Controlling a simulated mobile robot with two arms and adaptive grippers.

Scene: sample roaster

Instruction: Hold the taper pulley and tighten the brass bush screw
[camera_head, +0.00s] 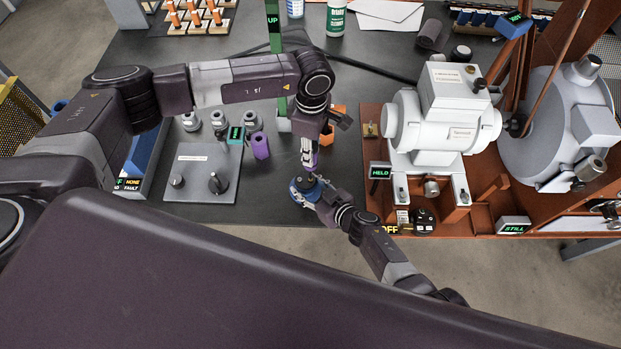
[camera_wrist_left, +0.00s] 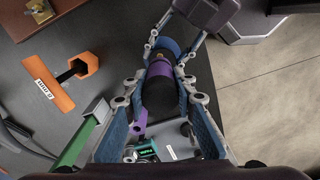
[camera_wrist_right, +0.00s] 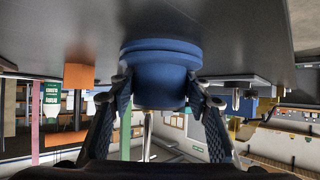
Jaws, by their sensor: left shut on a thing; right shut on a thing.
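The taper pulley (camera_head: 307,189), a blue stepped disc, is held low over the bench near its front edge. My right gripper (camera_wrist_right: 158,98) is shut on the pulley (camera_wrist_right: 160,62), one finger on each side. My left gripper (camera_head: 310,146) is above it, shut on a purple and black driver (camera_wrist_left: 159,88). The driver (camera_head: 311,158) points down at the pulley's middle. In the left wrist view brass shows at the pulley's centre (camera_wrist_left: 161,55), beyond the driver. In the right wrist view a thin metal shaft (camera_wrist_right: 147,132) meets the pulley. The screw head and driver tip contact are hidden.
A white roaster machine (camera_head: 440,115) on a rust-brown frame stands right of my grippers, with a "HELD" sign (camera_head: 380,172) close by. A grey control plate (camera_head: 202,172), a purple block (camera_head: 260,146) and an orange-ended tool (camera_head: 338,112) lie near. Bare bench shows left of the pulley.

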